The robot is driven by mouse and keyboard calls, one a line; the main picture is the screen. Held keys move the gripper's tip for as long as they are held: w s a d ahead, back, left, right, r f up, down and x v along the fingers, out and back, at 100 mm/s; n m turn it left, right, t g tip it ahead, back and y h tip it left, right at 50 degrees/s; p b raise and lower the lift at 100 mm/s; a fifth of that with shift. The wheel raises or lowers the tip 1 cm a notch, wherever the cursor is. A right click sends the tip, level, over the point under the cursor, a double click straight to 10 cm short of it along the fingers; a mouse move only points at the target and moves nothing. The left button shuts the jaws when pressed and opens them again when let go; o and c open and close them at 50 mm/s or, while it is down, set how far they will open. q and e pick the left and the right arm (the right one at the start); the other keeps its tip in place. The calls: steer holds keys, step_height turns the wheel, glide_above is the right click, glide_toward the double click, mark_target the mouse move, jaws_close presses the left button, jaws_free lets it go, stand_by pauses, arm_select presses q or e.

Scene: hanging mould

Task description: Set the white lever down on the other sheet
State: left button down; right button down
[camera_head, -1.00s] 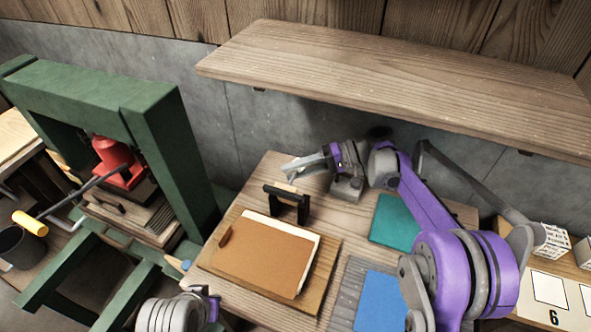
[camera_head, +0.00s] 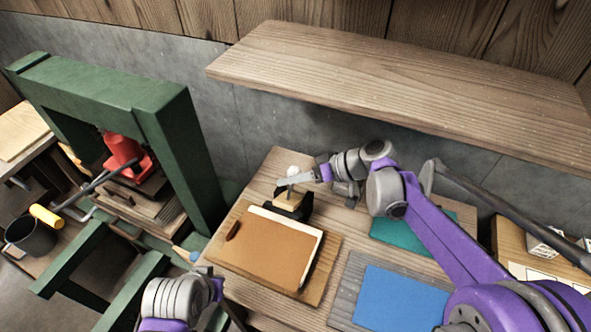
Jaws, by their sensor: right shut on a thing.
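My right gripper (camera_head: 284,184) reaches left over a small black stand with a pale wooden block (camera_head: 291,200). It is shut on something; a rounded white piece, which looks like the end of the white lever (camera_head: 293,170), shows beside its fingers. The fingers hide the rest. A teal sheet (camera_head: 384,233) lies at the back right of the table, partly behind my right arm. A blue sheet (camera_head: 398,297) lies on a grey ridged mat in front of it. My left gripper (camera_head: 236,316) is at the bottom edge, and its jaws are not clear.
A brown sheet (camera_head: 265,251) lies over a white one on a wooden board (camera_head: 225,262). A wooden shelf (camera_head: 400,85) overhangs the back of the table. A green press frame (camera_head: 180,140) with a red jack (camera_head: 125,152) stands at left.

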mark_target(285, 202)
arm_select(q)
steer(key=shift+w+r+p, duration=0.15)
steer(key=shift+r+p, duration=0.15)
steer(key=shift+r, duration=0.2)
arm_select(e)
steer(key=shift+s+a+n+t+h, duration=0.2)
steer(key=shift+s+n+t, duration=0.2)
steer(key=shift+s, duration=0.1)
steer(key=shift+s+a+n+t+h, duration=0.2)
steer(key=shift+s+n+t, duration=0.2)
steer(key=shift+s, duration=0.05)
arm_select(q)
steer(key=shift+r, duration=0.1)
arm_select(e)
steer(key=shift+s+a+f+n+t+h, duration=0.2)
steer(key=shift+s+f+n+t, duration=0.1)
steer(key=shift+s+n+t, duration=0.15)
steer(key=shift+s+a+f+n+t+h, duration=0.15)
steer(key=shift+s+f+n+t, duration=0.1)
steer(key=shift+s+n+t, duration=0.15)
steer(key=shift+s+a+f, duration=0.1)
steer(key=shift+s+f, duration=0.15)
steer(key=shift+f, duration=0.05)
steer(key=shift+s, duration=0.1)
steer(key=c, duration=0.5)
jaws_free()
steer(key=shift+c, duration=0.2)
